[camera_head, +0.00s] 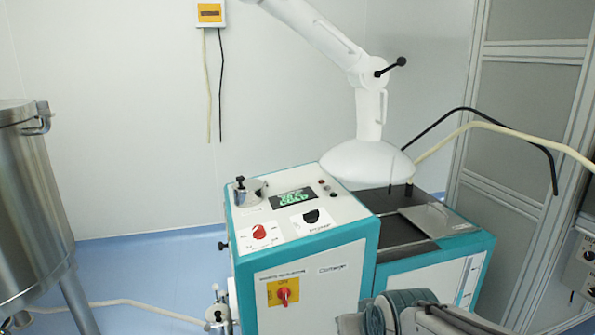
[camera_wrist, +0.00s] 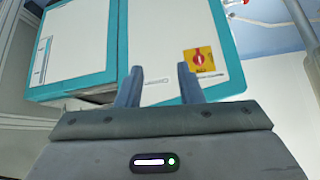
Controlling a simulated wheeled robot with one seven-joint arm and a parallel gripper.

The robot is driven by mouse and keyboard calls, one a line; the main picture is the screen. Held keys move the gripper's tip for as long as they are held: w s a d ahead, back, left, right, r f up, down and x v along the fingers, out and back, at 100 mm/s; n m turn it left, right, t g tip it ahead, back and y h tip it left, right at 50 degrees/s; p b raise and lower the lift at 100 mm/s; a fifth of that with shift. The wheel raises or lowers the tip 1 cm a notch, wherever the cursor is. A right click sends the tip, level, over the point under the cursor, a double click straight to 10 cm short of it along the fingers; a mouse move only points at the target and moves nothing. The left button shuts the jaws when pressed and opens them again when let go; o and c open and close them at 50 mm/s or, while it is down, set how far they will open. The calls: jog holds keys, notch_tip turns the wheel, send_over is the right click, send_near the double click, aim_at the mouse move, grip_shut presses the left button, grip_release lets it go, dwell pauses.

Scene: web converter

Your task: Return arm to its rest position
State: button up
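My gripper (camera_wrist: 159,82) shows in the wrist view with its two grey-blue fingers apart and nothing between them. Beyond the fingers is the white and teal machine (camera_wrist: 85,45), upside down in this view. In the head view the same machine (camera_head: 310,287) stands in the middle. Part of my arm (camera_head: 400,312) shows at the bottom edge, in front of the machine's lower right. The fingertips cannot be made out there. Whether the fingers touch the machine cannot be told; they look apart from it.
A white extraction arm with a hood (camera_head: 365,164) hangs over the machine's rear. A red rotary switch on a yellow plate (camera_head: 283,292) is on its front. A steel tank (camera_head: 32,200) stands left. Grey cabinet doors (camera_head: 525,110) are right.

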jog(key=s+d+r+m+g+h+p, duration=0.1)
jog(key=s+d+r+g+p, duration=0.2)
jog(key=s+r+p, duration=0.6)
jog(key=shift+d+r+g+p, duration=0.35)
jog(key=shift+r+g, duration=0.2)
jog(key=shift+g, duration=0.25)
jog(key=shift+o, duration=0.3)
dwell(0.8)
